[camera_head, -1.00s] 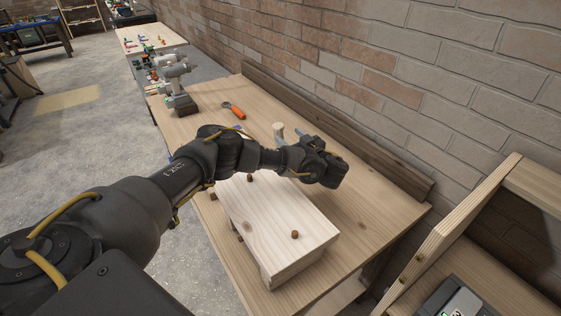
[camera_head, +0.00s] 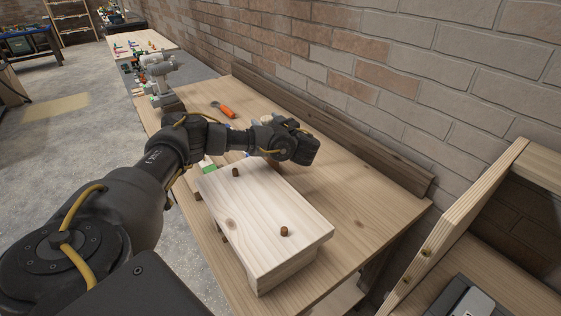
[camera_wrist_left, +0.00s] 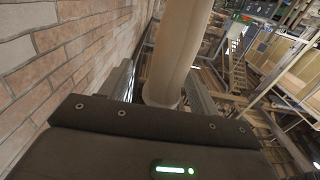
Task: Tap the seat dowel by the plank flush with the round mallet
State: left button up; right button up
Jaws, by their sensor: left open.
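The pale wooden seat (camera_head: 265,215) lies on the workbench with two brown dowels standing proud of its top: a far dowel (camera_head: 235,172) and a near dowel (camera_head: 284,231). My left gripper (camera_wrist_left: 160,72) is open, beyond the far edge of the seat in the head view. A pale, rounded wooden piece (camera_wrist_left: 178,45), apparently part of the mallet, stands between its fingers in the left wrist view; contact cannot be told. The wrist hides the fingers and most of the mallet in the head view. My right gripper is not in view.
A dark plank (camera_head: 345,140) lies along the brick wall at the back of the bench. An orange-handled tool (camera_head: 223,109) and a grey drill (camera_head: 160,80) are farther off. A wooden frame (camera_head: 450,230) stands at right. The bench right of the seat is clear.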

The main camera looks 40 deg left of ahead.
pick_arm(q)
jog(key=shift+w+a+r, duration=0.1)
jog(key=shift+a+r, duration=0.05)
jog(key=shift+a, duration=0.55)
grip_shut()
